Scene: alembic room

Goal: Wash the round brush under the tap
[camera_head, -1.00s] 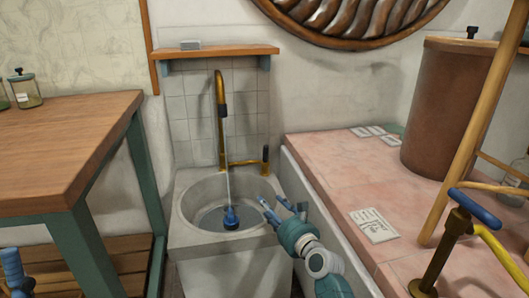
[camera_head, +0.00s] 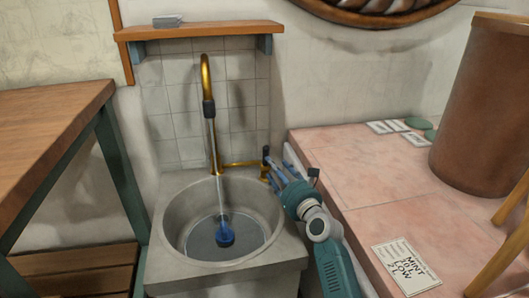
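A stone sink (camera_head: 168,262) stands below a brass tap (camera_head: 206,75) with a dark collar. A thin pale stream runs down from the spout into the basin. A blue round-headed thing with a short upright stem, seemingly the round brush (camera_head: 225,238), is at the basin bottom where the stream lands. The tap's dark upright lever (camera_head: 266,154) is at the right end of a brass side pipe. My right gripper (camera_head: 280,170) is at this lever, its blue fingers apart; whether they touch it I cannot tell. My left gripper is out of view.
A wooden table (camera_head: 50,115) with green legs stands left. A pink tiled ledge (camera_head: 375,215) at the right holds a printed card (camera_head: 406,267) and a large brown vessel (camera_head: 480,110). A wooden shelf (camera_head: 200,31) hangs above the tap.

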